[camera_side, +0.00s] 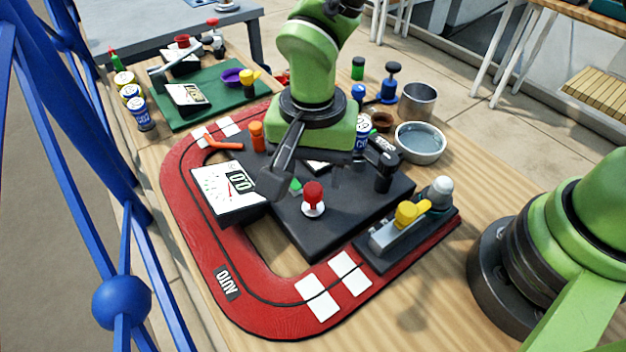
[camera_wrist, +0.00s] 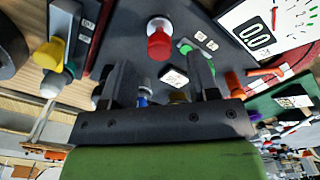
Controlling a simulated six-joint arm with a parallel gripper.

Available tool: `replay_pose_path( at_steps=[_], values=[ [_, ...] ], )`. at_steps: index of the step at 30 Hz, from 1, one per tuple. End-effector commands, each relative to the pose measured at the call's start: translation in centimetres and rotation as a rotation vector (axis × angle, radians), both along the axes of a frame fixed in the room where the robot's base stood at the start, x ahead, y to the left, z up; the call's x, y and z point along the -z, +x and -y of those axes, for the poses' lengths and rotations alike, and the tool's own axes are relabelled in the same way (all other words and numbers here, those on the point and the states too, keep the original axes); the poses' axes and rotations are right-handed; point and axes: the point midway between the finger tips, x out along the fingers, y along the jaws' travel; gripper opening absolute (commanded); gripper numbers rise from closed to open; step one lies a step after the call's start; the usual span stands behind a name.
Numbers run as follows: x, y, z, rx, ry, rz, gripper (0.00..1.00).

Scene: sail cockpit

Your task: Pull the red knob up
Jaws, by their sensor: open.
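The red knob (camera_side: 313,192) stands upright on a white round base, on the dark panel (camera_side: 318,234) in the side view. In the wrist view the red knob (camera_wrist: 159,46) shows near the top, beyond the fingertips and roughly centred between them. My gripper (camera_wrist: 163,76) is open, with two dark fingers spread apart and nothing between them. In the side view its green body is above the rear of the panel, behind the knob, with one dark finger reaching down to the left of the knob. I see no contact with the knob.
A white gauge box (camera_side: 228,190) stands left of the knob. A yellow-handled lever unit (camera_side: 395,235) is at the right front. A red track mat (camera_side: 200,262) surrounds the panel. A metal bowl (camera_side: 420,142) and several cans stand behind. The panel front is clear.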

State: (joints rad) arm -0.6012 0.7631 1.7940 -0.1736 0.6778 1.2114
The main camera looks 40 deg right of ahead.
Motion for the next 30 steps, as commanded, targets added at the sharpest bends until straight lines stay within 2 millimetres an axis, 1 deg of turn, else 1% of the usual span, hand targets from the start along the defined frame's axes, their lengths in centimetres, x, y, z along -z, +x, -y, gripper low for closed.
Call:
replay_pose_path(
  at_steps=[1, 3, 6, 10, 17, 20, 21, 23, 24, 25, 28, 30],
  values=[
    [0.9, -0.1, 0.1, 0.0, -0.003, -0.004, 0.55],
    [1.9, -0.1, 0.1, 0.0, -0.002, -0.004, 0.55],
    [2.8, 0.0, 0.0, 0.001, -0.001, -0.002, 0.55],
    [3.4, 0.0, 0.0, 0.0, 0.001, 0.001, 0.55],
    [3.4, 0.0, 0.0, 0.0, 0.001, 0.001, 0.55],
    [3.4, 0.0, 0.0, 0.0, 0.001, 0.001, 0.34],
    [3.4, 0.0, 0.0, 0.0, 0.001, 0.001, 0.25],
    [3.4, 0.0, 0.0, 0.0, 0.001, 0.001, 0.11],
    [3.4, 0.0, 0.0, 0.0, 0.001, 0.001, 0.02],
    [3.4, 0.0, 0.0, 0.0, 0.001, 0.001, 0.0],
    [3.3, 0.0, 0.0, 0.0, 0.001, 0.001, 0.0],
    [2.9, 0.0, 0.0, 0.0, 0.002, 0.002, 0.0]
  ],
)
